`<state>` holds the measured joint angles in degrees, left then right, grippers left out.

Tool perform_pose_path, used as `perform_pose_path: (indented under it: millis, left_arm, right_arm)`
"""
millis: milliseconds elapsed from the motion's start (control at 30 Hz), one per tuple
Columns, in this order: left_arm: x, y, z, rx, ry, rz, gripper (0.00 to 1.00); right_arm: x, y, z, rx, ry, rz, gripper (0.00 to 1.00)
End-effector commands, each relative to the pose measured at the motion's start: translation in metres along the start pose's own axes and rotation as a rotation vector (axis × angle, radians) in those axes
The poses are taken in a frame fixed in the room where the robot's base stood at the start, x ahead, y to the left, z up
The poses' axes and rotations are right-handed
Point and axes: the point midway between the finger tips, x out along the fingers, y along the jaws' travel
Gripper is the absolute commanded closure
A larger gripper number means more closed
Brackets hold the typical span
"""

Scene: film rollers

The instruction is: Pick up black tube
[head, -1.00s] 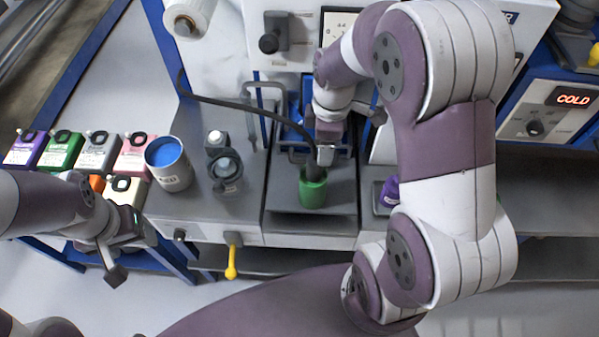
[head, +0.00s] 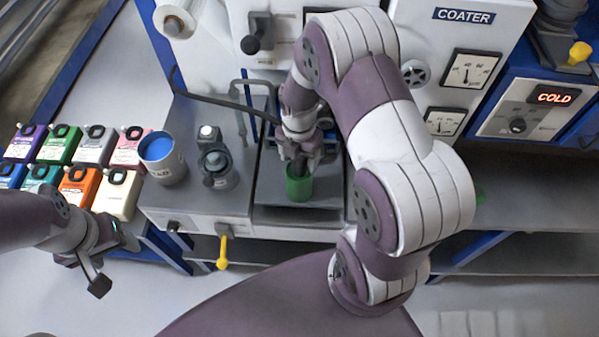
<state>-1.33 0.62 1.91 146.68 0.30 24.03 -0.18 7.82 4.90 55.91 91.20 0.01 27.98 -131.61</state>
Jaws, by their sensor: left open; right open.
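The black tube (head: 222,101) runs from the left side of the machine and curves right, passing behind my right gripper. A dark length just above the green cup (head: 299,187) looks like its lower end. My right gripper (head: 307,158) is open at the tube, directly above the cup, pointing down. I cannot tell whether its fingers are around or beside the tube, as the hand and arm hide part of it. My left gripper (head: 112,263) is open and empty at the lower left, in front of the coloured containers.
Several coloured containers (head: 119,192) stand at left. A white cup with blue contents (head: 162,158) and a dark round fitting (head: 216,167) stand on the grey counter beside the green cup's bay. A yellow-handled lever (head: 223,252) hangs at the front. The coater panel (head: 468,16) rises behind.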

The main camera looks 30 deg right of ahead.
Motion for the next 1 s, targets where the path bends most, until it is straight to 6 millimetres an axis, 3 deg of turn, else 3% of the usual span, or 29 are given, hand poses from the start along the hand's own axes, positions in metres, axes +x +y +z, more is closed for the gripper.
perform_pose_path:
  millis: [167,367,567,867,1000]
  left_arm:
    - [-0.008,0.0,-0.001,0.0,0.0,0.0,0.35]
    - [-0.007,0.0,-0.001,0.0,0.0,0.0,0.35]
    - [-0.007,0.0,-0.001,0.0,0.0,0.0,0.35]
    - [-0.006,0.0,-0.001,0.0,0.0,0.0,0.35]
    - [0.0,0.0,0.0,0.0,0.0,0.0,0.35]
  right_arm:
    - [0.023,0.0,-0.001,0.0,0.002,0.0,0.32]
    - [0.026,0.0,0.0,0.001,0.001,0.001,0.32]
    - [0.025,0.0,0.0,0.001,0.001,0.001,0.88]
    - [0.023,0.001,0.0,0.001,0.0,0.003,0.88]
    - [0.001,0.002,0.001,0.001,-0.005,0.007,0.88]
